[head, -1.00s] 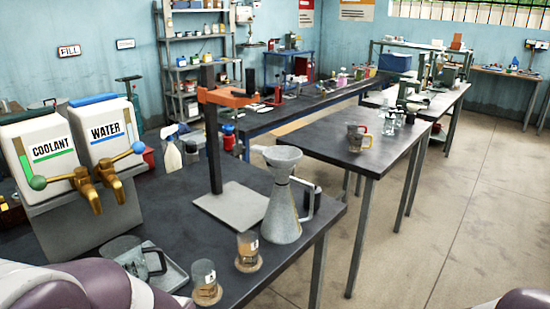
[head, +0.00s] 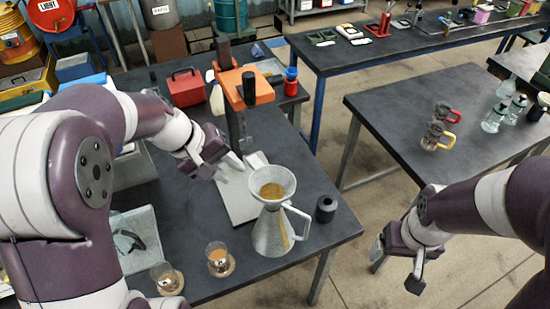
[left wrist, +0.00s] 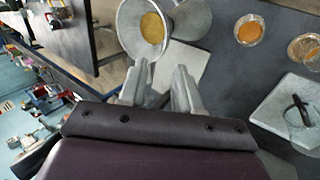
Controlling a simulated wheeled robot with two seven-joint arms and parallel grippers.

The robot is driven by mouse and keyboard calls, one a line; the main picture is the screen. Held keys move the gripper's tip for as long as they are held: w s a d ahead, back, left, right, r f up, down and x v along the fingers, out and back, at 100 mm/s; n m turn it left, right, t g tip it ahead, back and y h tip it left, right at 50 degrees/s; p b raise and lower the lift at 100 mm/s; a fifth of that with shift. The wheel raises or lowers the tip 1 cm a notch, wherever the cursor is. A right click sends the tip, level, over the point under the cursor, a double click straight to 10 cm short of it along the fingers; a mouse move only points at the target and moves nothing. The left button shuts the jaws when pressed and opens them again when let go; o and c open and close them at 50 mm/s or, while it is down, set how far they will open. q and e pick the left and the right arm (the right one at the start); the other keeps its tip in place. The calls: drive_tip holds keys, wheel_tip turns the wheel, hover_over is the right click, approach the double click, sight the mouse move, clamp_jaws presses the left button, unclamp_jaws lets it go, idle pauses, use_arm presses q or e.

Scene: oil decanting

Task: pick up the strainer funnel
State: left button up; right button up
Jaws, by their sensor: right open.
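The strainer funnel (head: 272,184), a grey cone with a brass-coloured mesh, sits in the mouth of a grey conical jug (head: 271,235) with a handle at the right. My left gripper (head: 232,168) is open and empty, left of the funnel and apart from it. In the left wrist view the funnel (left wrist: 150,28) lies beyond the open fingers (left wrist: 157,92), with the jug (left wrist: 193,18) partly behind it. My right gripper (head: 396,266) is open and empty, beyond the table's right edge, over the floor.
A stand with an orange arm (head: 245,88) rises behind the funnel from a grey base plate (head: 237,205). Two glasses (head: 219,258) (head: 165,278) stand at the front, a dark cylinder (head: 326,208) right of the jug. Mugs (head: 438,128) stand on another table.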

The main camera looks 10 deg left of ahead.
sight(254, 188)
use_arm(q)
drive_tip(key=p+x, duration=0.2)
drive_tip(key=x, duration=0.5)
drive_tip(key=shift+s+d+f, duration=0.1)
drive_tip(key=shift+s+d, duration=0.05)
drive_tip(key=x, duration=0.2)
drive_tip(key=shift+d+f, duration=0.2)
drive_tip(key=shift+f, duration=0.1)
drive_tip(key=shift+s, duration=0.15)
drive_tip(key=shift+f, duration=0.1)
drive_tip(key=c, duration=0.6)
clamp_jaws()
use_arm(e)
drive_tip(key=r, duration=0.2)
drive_tip(key=shift+s+a+r, duration=0.1)
drive_tip(key=shift+s+r, duration=0.25)
drive_tip(key=shift+s, duration=0.05)
